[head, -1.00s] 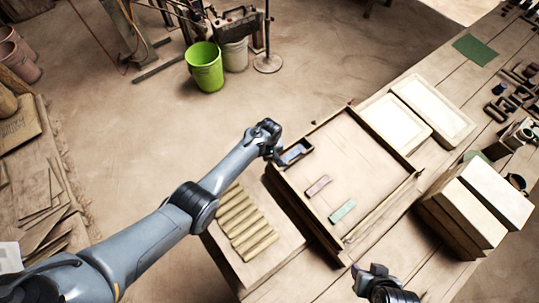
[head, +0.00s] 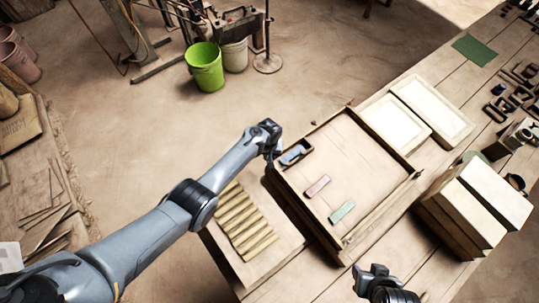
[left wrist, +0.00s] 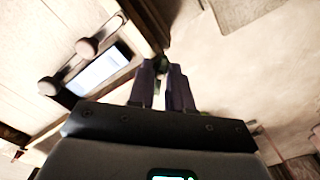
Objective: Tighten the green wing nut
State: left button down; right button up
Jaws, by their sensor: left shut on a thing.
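My left gripper (head: 273,158) is at the left corner of a shallow wooden frame (head: 397,187), beside a dark holder with a blue tile (head: 293,155). In the left wrist view its dark fingers (left wrist: 165,75) are shut on a small green thing, the green wing nut (left wrist: 160,62), which is mostly hidden between them. How far it is turned cannot be seen. My right gripper (head: 372,270) is low in the head view, apart from the frame; its jaw gap is unclear.
A pink tile (head: 317,187) and a green tile (head: 342,211) lie in the frame.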

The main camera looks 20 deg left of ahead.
pick_arm(q)
jog(key=m, duration=0.5)
jog(key=shift+m, duration=1.9)
jog(key=c, duration=1)
grip_release()
jog(key=shift+c, duration=0.2)
